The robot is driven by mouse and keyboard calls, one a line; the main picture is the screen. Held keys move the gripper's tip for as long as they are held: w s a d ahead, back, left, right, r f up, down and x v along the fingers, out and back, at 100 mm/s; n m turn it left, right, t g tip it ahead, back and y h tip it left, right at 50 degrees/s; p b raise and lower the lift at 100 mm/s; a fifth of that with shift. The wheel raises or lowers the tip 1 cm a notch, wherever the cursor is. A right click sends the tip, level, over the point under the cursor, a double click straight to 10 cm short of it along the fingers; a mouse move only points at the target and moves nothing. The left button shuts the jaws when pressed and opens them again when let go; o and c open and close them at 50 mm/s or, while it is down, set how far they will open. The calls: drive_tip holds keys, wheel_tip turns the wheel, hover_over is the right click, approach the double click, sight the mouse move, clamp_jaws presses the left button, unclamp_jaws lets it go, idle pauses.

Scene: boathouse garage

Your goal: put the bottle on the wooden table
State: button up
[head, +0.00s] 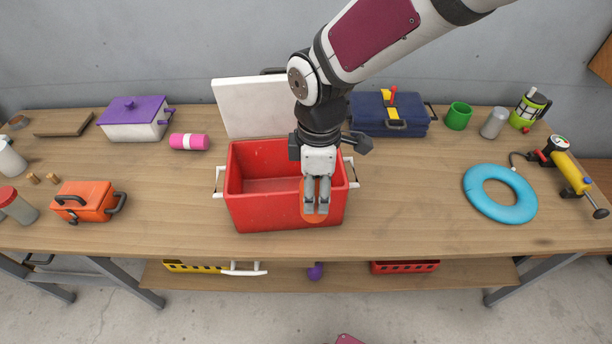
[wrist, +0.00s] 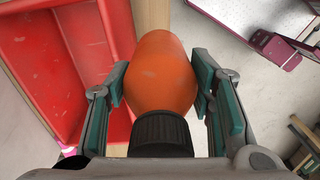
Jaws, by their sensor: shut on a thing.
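An orange bottle with a black cap (wrist: 160,75) is between the pads of my gripper (wrist: 160,92), which is shut on it with the cap toward the wrist. In the head view my gripper (head: 316,205) points down at the front right of the red box, and the bottle (head: 314,219) shows as orange behind and below the fingers. The bottle overlaps the box's front wall in the picture; whether it touches anything is unclear. The wooden table (head: 420,220) carries the box.
The red box (head: 265,212) stands open, its white lid (head: 252,108) raised behind it. A blue ring (head: 528,204) and a yellow pump (head: 567,170) lie at right. An orange case (head: 88,205) is at left. Bare tabletop lies on both sides of the box.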

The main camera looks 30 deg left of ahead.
drive_tip(key=w+d+f+m, duration=0.2)
drive_tip(key=w+d+m, duration=0.5)
drive_tip(key=d, duration=0.5)
drive_tip(key=w+d+f+m, duration=0.2)
drive_tip(key=w+d+m, duration=0.5)
drive_tip(key=d, duration=0.5)
drive_tip(key=w+d+f+m, duration=0.2)
drive_tip(key=w+d+m, duration=0.5)
drive_tip(key=d, duration=0.5)
drive_tip(key=m, duration=0.2)
drive_tip(key=shift+d+f+m, duration=0.15)
drive_tip(key=shift+d+m, duration=0.1)
drive_tip(key=shift+m, duration=0.05)
drive_tip(key=shift+w, duration=0.1)
